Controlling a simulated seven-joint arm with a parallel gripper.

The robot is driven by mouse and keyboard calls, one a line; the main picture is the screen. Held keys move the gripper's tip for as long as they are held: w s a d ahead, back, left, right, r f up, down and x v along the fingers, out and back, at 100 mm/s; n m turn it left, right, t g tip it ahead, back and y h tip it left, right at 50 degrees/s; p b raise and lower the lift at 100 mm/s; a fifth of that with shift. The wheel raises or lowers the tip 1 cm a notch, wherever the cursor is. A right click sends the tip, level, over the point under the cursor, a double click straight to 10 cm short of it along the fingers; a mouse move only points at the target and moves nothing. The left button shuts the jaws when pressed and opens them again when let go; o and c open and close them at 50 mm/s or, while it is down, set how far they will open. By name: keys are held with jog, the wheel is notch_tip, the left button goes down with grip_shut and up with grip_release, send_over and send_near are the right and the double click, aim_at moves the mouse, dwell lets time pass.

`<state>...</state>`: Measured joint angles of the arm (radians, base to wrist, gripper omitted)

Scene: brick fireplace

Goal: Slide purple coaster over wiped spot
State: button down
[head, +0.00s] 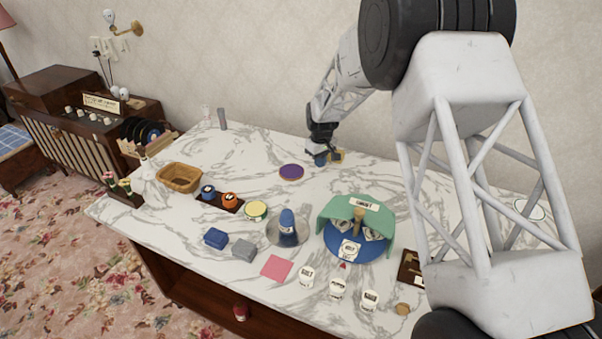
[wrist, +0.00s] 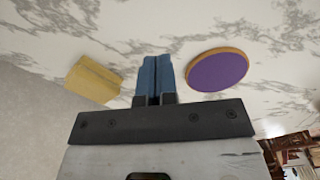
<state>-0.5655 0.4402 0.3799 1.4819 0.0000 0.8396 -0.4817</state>
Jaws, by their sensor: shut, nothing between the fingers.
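The purple coaster (head: 291,172) is a round disc with a tan edge, lying flat toward the back of the marble table. It also shows in the wrist view (wrist: 218,69), to the right of the fingers. My gripper (head: 320,161) is low over the table, to the right of the coaster in the head view and apart from it. In the wrist view its blue fingers (wrist: 154,75) are together with nothing between them. A yellow block, perhaps a sponge (wrist: 95,80), lies left of the fingers; it is partly hidden in the head view (head: 338,156). I cannot make out a wiped spot.
A wooden basket (head: 179,177) stands at left. A blue bottle (head: 287,229) on a round grey base and a green-and-blue stand (head: 350,248) are nearer the front. Blue and grey blocks, a pink square (head: 277,268) and white cups line the front.

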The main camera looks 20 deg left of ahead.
jog(key=shift+r, duration=2.05)
jog(key=s+d+r+m, duration=0.2)
jog(key=s+d+r, duration=0.4)
jog(key=d, duration=0.4)
jog(key=s+d+r+m+t, duration=0.15)
jog(key=s+d+r, duration=0.25)
jog(key=d+r, duration=0.55)
jog(key=s+d+r+m, duration=0.2)
jog(key=s+d+r, duration=0.35)
jog(key=d, duration=0.45)
jog(key=s+d+r+m, duration=0.2)
jog(key=s+d, duration=0.4)
jog(key=s, duration=0.1)
jog(key=s+d+r+m, duration=0.1)
jog(key=s+d+r, duration=0.2)
jog(key=s+d, duration=0.35)
jog(key=s+d+f+m, duration=0.1)
jog(key=s+d, duration=0.3)
jog(key=s, duration=0.5)
jog(key=s+d+f+m+t, duration=0.1)
jog(key=s+d+f+m, duration=0.1)
jog(key=s, duration=0.8)
jog(key=shift+s+d+m, duration=0.15)
jog(key=shift+d+m, duration=0.2)
jog(key=shift+d, duration=0.55)
